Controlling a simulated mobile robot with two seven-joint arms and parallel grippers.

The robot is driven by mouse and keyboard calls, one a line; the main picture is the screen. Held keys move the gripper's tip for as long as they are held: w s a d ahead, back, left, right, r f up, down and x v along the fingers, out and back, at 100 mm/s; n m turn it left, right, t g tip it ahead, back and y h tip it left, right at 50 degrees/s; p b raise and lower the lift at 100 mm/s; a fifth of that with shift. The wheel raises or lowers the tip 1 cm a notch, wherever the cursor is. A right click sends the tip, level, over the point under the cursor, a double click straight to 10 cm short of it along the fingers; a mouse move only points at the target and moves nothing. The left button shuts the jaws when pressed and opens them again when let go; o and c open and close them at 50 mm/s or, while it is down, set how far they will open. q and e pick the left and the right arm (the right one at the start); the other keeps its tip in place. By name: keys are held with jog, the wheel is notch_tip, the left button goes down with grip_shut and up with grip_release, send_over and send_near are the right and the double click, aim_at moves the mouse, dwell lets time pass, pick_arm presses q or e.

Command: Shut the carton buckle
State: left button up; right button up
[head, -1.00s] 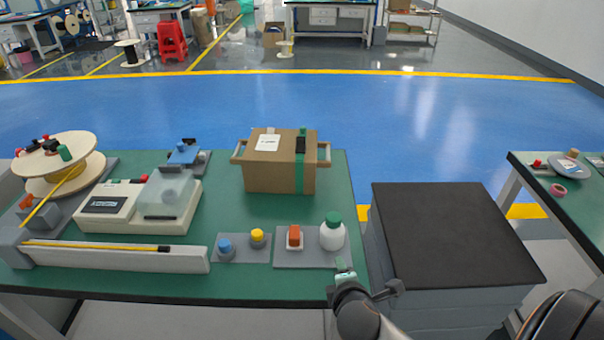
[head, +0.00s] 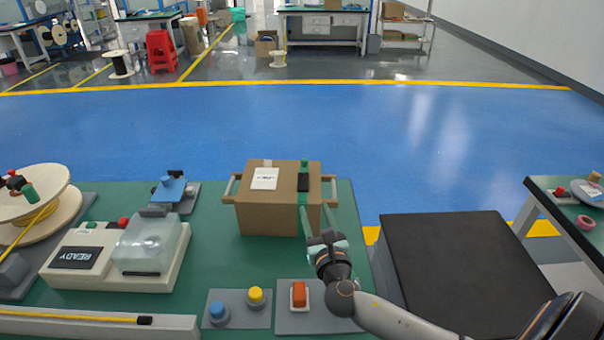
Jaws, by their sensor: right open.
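The brown carton (head: 268,217) stands closed on the green table, with a white label on top and a handle at each side. A green strap (head: 304,165) runs over its right part. The black buckle (head: 303,183) lies on the strap on the carton's top; whether its halves are joined is too small to tell. My right gripper (head: 318,212) is open and empty, its fingers pointing away at the carton's front right edge, just below the buckle in the picture. Whether it touches the carton cannot be told. My left gripper is not in view.
A blue button (head: 218,312), a yellow button (head: 256,296) and an orange switch (head: 299,293) stand on grey plates in front of the carton. A machine reading READY (head: 75,258) is at left. A black-topped cabinet (head: 455,265) stands right of the table.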

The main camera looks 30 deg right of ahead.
aim_at(303, 178)
jog(key=x, duration=1.2)
jog(key=shift+b, duration=0.3)
jog(key=c, duration=0.6)
grip_shut()
jog(key=shift+a, duration=0.1)
